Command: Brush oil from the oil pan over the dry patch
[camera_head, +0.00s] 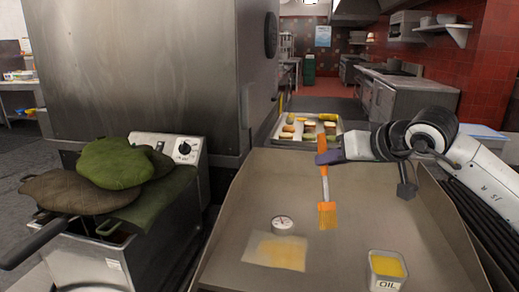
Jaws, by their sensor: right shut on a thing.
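My right gripper (328,157) comes in from the right and is shut on the brush. The brush has an orange handle (324,178) and hangs bristles down, its orange-yellow bristles (327,216) over the middle of the griddle; I cannot tell whether they touch it. The oil pan (372,277), a small square metal container marked OIL with yellow oil in it, stands at the front right, below and right of the bristles. The dry patch (258,245) is a pale tan rectangle at the front left, with a yellower area on its right part. My left gripper is out of view.
A round dial gauge (282,224) sits just behind the patch. The griddle (240,205) has raised side walls. A tray (335,144) of food lies behind it. Green and brown oven mitts (115,165) lie on a fryer at left. The middle of the griddle is mostly clear.

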